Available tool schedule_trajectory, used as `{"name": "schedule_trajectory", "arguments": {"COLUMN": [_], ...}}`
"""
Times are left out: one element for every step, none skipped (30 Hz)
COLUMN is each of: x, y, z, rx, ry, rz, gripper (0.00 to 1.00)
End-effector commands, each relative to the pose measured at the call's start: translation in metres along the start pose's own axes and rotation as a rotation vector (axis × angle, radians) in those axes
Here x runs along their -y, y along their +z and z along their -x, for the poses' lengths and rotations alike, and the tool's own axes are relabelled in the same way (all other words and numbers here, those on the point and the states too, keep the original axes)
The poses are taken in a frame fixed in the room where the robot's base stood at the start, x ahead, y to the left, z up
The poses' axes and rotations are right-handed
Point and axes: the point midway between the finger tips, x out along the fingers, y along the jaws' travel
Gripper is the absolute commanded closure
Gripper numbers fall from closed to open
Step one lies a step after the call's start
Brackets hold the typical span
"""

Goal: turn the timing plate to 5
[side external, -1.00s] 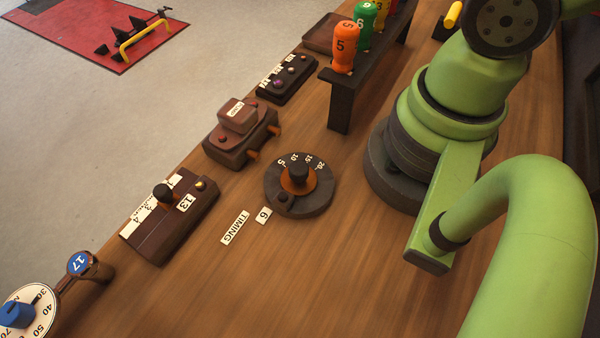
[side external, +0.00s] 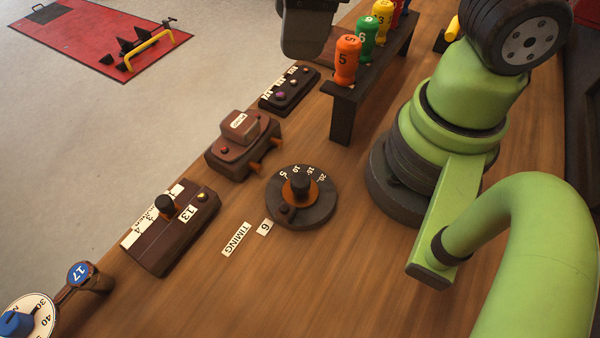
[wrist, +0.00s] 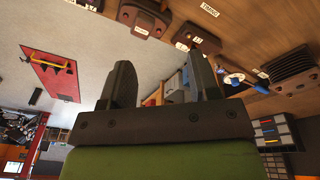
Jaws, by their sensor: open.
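The timing plate (side external: 318,212) is a round dark disc on the wooden bench in the side view, marked 5, 10, 15 and 20 along its far edge. A brown-orange piece and a black knob (side external: 300,184) sit at its centre, with a small dark round knob near its lower left edge. A TIMING label (side external: 237,239) and a 6 label (side external: 265,227) lie beside it. My gripper (wrist: 161,62) is open and empty in the wrist view, its two dark fingers apart. A dark grey part at the top of the side view seems to be mine, well away from the plate.
A brown box (side external: 228,163) with orange pegs and a slider box (side external: 160,240) marked 13 stand left of the plate. A dark rack (side external: 342,115) holds several numbered coloured handles behind it. A blue-knobbed dial (side external: 38,308) is at lower left. The bench in front is clear.

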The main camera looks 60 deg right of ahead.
Motion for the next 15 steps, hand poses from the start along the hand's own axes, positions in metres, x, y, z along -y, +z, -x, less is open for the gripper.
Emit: {"name": "schedule_trajectory", "arguments": {"x": [0.013, 0.020, 0.029, 0.036, 0.043, 0.051, 0.057, 0.063, 0.070, 0.074, 0.078, 0.082, 0.084, 0.086, 0.088], "y": [-0.005, -0.008, -0.010, -0.012, -0.012, -0.013, -0.012, -0.012, -0.011, -0.010, -0.009, -0.008, -0.007, -0.006, -0.005], "z": [-0.016, -0.024, -0.035, -0.043, -0.051, -0.061, -0.069, -0.075, -0.083, -0.088, -0.093, -0.098, -0.101, -0.103, -0.106], "rx": [0.073, 0.109, 0.156, 0.189, 0.221, 0.260, 0.288, 0.313, 0.343, 0.363, 0.380, 0.399, 0.410, 0.418, 0.428], "ry": [0.006, 0.013, 0.021, 0.028, 0.035, 0.044, 0.050, 0.055, 0.062, 0.067, 0.071, 0.076, 0.079, 0.081, 0.083], "rz": [0.165, 0.259, 0.384, 0.476, 0.564, 0.676, 0.753, 0.826, 0.912, 0.968, 1.019, 1.072, 1.106, 1.132, 1.156], "gripper": [0.44, 0.44, 0.44, 0.44, 0.44, 0.44, 0.44, 0.44, 0.44, 0.44, 0.44, 0.44, 0.44, 0.44, 0.44]}}
